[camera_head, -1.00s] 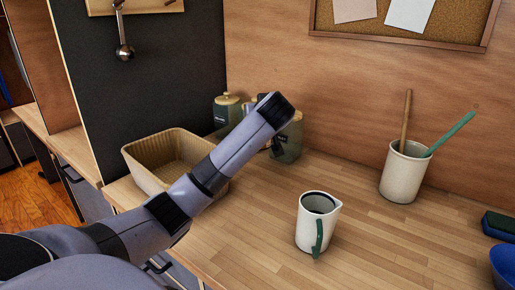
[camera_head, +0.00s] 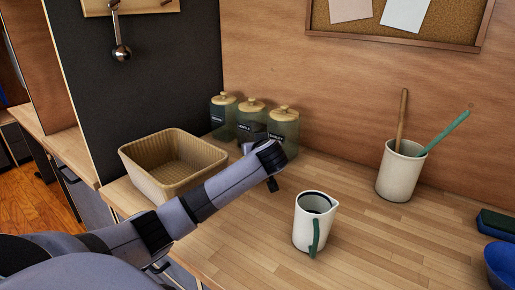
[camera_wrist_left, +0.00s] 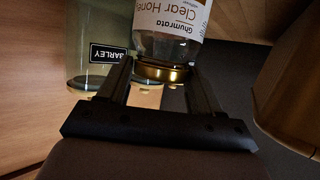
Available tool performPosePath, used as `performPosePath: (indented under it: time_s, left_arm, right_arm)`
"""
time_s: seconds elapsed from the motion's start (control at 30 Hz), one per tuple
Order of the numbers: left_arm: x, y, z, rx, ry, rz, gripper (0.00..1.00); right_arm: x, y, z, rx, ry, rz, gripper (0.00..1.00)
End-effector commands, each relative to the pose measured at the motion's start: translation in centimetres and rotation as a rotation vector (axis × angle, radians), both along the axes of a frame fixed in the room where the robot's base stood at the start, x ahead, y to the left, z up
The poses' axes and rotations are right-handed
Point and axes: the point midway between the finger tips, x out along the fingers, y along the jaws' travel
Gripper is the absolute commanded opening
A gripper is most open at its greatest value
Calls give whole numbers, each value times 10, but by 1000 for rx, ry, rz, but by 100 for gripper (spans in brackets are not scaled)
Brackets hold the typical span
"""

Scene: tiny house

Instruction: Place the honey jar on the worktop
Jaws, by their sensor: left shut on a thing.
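The honey jar (camera_wrist_left: 172,20) shows at the top of the left wrist view, with a white "Clear Honey" label and a gold lid (camera_wrist_left: 163,72). My left gripper (camera_wrist_left: 161,66) is shut on the jar at its lid end. In the head view my left arm reaches over the worktop (camera_head: 265,235), its wrist in front of the glass canisters. The jar cannot be made out there. How far the jar is from the worktop cannot be told. My right gripper is not in view.
Several glass canisters with wooden lids (camera_head: 284,108) stand against the wall; the barley canister (camera_wrist_left: 92,30) is close beside the jar. A basket (camera_head: 165,180) is left, a white jug (camera_head: 308,228) front centre, a utensil pot (camera_head: 397,178) right. Worktop between jug and pot is clear.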

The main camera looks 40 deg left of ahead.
Motion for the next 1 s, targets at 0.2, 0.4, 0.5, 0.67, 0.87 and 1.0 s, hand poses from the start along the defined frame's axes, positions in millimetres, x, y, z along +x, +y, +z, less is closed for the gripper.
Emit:
performPosePath:
  time_s: [0.2,0.4,0.5,0.67,0.87,1.0]
  left_arm:
    - [0,0,-3,-1,1,0,90]
    - [0,0,-3,-1,1,0,90]
    - [0,0,-2,0,0,0,90]
    - [-3,-5,2,0,-1,-2,90]
    - [-19,-25,13,-2,-2,-3,90]
    - [-34,-44,23,-3,-2,-3,90]
  right_arm:
    - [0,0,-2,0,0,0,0]
    - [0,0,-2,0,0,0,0]
    - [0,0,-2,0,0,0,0]
    - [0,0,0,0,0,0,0]
    - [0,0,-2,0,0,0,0]
    - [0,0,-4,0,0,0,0]
